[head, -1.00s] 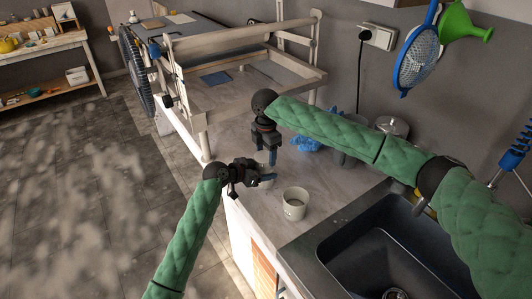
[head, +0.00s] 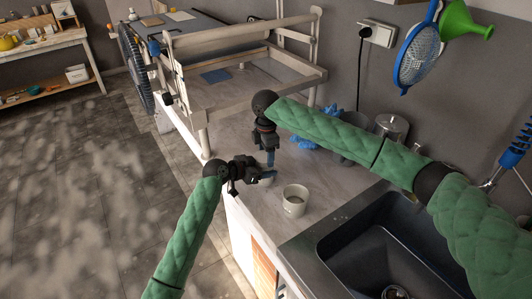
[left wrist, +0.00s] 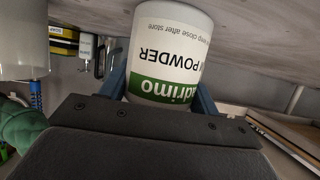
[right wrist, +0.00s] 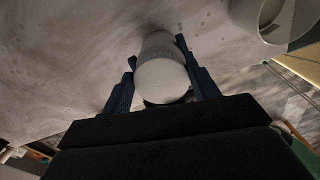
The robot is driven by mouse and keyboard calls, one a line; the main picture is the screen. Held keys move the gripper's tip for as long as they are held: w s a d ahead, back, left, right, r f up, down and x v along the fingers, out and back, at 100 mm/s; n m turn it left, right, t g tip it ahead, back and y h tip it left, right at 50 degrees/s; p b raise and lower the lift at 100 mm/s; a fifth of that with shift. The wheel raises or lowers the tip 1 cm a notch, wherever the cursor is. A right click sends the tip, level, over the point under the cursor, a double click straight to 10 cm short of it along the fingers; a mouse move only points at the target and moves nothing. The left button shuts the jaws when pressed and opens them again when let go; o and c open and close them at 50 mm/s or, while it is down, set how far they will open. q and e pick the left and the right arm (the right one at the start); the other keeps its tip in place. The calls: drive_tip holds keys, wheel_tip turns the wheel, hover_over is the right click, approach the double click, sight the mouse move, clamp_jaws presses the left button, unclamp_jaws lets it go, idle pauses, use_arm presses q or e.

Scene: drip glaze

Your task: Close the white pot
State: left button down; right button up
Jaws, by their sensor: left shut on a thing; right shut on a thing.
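The white pot (left wrist: 170,50) has a green label and stands between the fingers of my left gripper (head: 262,177), which is shut on it. My right gripper (head: 271,161) points down from above, right at the pot. In the right wrist view its fingers are shut on a white round piece (right wrist: 162,80), which looks like the lid. I cannot tell whether it touches or sits on the pot.
An open white cup (head: 294,201) stands on the counter just right of the pot. The dark sink (head: 380,245) lies to the right. Behind are a grey vessel (head: 353,148), a crumpled blue thing (head: 301,139) and a wooden frame (head: 240,92). The counter's left edge is close.

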drive_tip(key=m, duration=0.3)
drive_tip(key=shift+s, duration=0.15)
drive_tip(key=m, duration=0.4)
drive_tip(key=shift+s, duration=0.1)
drive_tip(key=o, duration=1)
drive_tip(key=shift+r, duration=0.15)
drive_tip(key=shift+r, duration=2.15)
